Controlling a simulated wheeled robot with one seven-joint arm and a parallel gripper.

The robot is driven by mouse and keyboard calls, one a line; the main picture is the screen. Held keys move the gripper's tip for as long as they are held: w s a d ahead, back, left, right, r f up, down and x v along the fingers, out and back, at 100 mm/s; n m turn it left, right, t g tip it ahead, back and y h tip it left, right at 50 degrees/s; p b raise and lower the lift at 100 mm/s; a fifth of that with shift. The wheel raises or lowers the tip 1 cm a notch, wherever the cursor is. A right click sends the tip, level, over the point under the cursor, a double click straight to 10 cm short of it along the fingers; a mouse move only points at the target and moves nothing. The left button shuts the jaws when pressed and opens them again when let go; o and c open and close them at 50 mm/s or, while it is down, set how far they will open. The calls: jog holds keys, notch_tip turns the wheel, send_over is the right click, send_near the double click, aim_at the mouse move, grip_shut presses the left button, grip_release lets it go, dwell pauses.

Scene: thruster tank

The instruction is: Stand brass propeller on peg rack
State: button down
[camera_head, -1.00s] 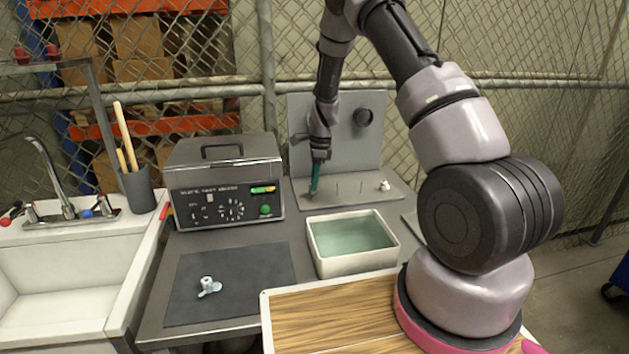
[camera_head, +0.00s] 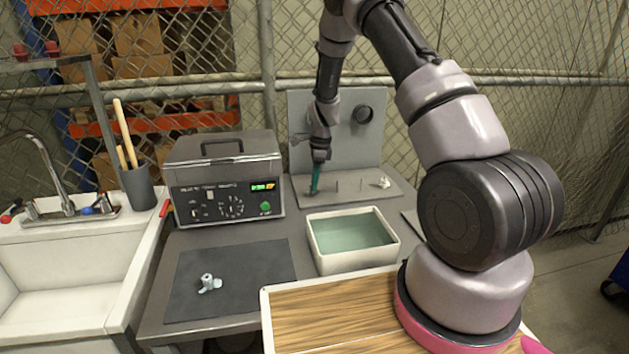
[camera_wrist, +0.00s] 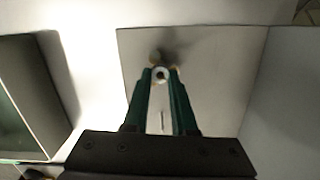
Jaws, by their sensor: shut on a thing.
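My gripper (camera_head: 313,192) is low over the left end of the grey peg rack (camera_head: 345,199). In the wrist view its green fingers (camera_wrist: 161,78) are shut on the brass propeller (camera_wrist: 160,74), which shows as a small hub with a round hole and yellowish edges between the tips. Whether a peg is inside its hole, or whether it touches the rack, I cannot tell. Thin bare pegs (camera_head: 337,186) stand right of my gripper. One peg (camera_wrist: 162,121) shows between the fingers in the wrist view. A white propeller (camera_head: 384,182) is at the rack's right end.
Another pale propeller (camera_head: 208,283) lies on the dark mat (camera_head: 250,270). A white tub of greenish water (camera_head: 352,266) stands in front of the rack. The cleaner box (camera_head: 225,177) stands left of it. A grey upright panel (camera_head: 338,130) rises behind the rack.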

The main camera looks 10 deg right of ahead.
jog(key=shift+f, duration=0.35)
jog(key=c, duration=0.6)
grip_release()
jog(key=shift+c, duration=0.2)
jog(key=shift+r, duration=4)
